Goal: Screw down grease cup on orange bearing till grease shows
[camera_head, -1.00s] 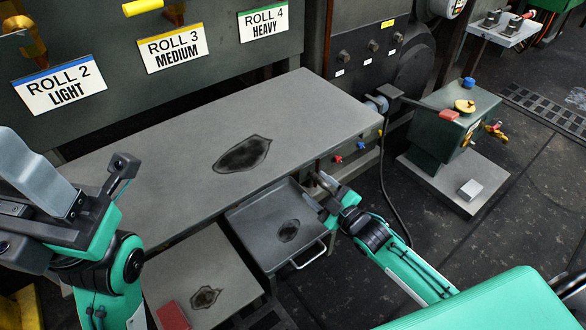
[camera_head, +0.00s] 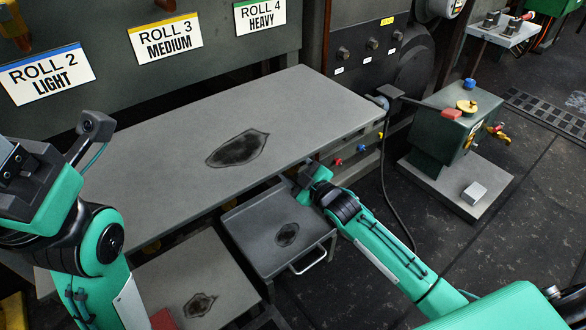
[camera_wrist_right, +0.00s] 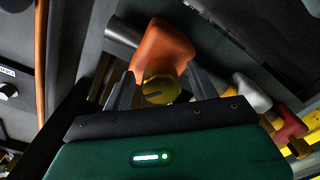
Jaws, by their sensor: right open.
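In the right wrist view the orange bearing (camera_wrist_right: 163,45) sits at the upper middle. A brass-yellow grease cup (camera_wrist_right: 159,91) with a dark slot-like mark faces the camera just below it. My right gripper (camera_wrist_right: 161,76) is open, with one finger on each side of the cup. I cannot tell whether the fingers touch it, and no grease is clearly visible. In the head view my right gripper (camera_head: 303,178) reaches in at the table's front edge, its tips partly hidden, and the bearing is not visible. My left gripper (camera_head: 96,126) is raised at the left, away from the bearing; its jaw opening is unclear.
In the right wrist view a silver-grey fitting (camera_wrist_right: 251,94) and a red fitting (camera_wrist_right: 289,125) stand right of the cup. An orange pipe (camera_wrist_right: 41,65) runs at the left. The grey table (camera_head: 310,100) overhangs my right gripper; a tray (camera_head: 255,225) sits below it.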

